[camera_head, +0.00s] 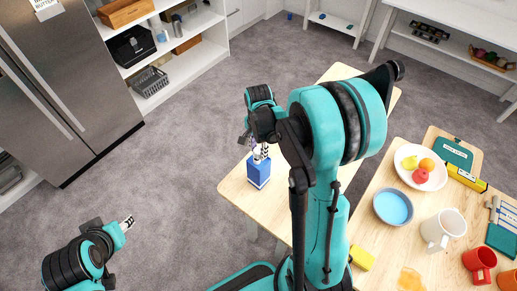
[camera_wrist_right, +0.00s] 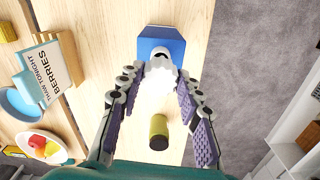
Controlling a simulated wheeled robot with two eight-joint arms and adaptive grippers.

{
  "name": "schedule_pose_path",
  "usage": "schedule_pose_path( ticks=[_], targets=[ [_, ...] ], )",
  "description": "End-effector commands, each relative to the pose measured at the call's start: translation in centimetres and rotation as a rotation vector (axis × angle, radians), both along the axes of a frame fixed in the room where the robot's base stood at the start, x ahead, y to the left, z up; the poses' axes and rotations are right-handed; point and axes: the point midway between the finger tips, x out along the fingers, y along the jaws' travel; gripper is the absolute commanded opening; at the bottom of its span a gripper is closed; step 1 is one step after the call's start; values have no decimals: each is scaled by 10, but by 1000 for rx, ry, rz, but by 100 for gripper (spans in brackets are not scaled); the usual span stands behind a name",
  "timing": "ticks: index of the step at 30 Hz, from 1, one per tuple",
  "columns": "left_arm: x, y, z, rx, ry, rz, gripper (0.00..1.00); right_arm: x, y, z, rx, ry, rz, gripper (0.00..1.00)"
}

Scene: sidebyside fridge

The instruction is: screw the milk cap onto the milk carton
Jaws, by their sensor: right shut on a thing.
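The blue milk carton (camera_head: 258,174) stands upright near the left edge of the wooden table, its white top facing up. It also shows in the right wrist view (camera_wrist_right: 152,46). The white milk cap (camera_wrist_right: 160,74) is at the carton's top, between my right fingertips. I cannot tell how far it sits on the neck. My right gripper (camera_head: 260,151) points down over the carton and is shut on the cap; its fingers also show in the right wrist view (camera_wrist_right: 161,78). My left gripper (camera_head: 127,223) is low at the left, far from the carton, its jaw opening unclear.
A yellow-green cylinder (camera_wrist_right: 158,132) is near the carton in the right wrist view. The second table holds a fruit plate (camera_head: 420,167), a blue bowl (camera_head: 393,207), a white mug (camera_head: 443,230) and a red mug (camera_head: 480,264). The fridge (camera_head: 60,80) is far left, with open floor between.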

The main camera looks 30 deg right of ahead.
Motion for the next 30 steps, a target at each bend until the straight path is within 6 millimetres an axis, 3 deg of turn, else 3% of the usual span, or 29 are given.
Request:
schedule_pose_path(
  ticks=[19,30],
  targets=[
    [0,0,-12,0,0,0,40,0,0,-13,0,0,0,18],
    [0,0,-5,0,0,0,40,0,0,-3,0,0,0,18]
  ],
)
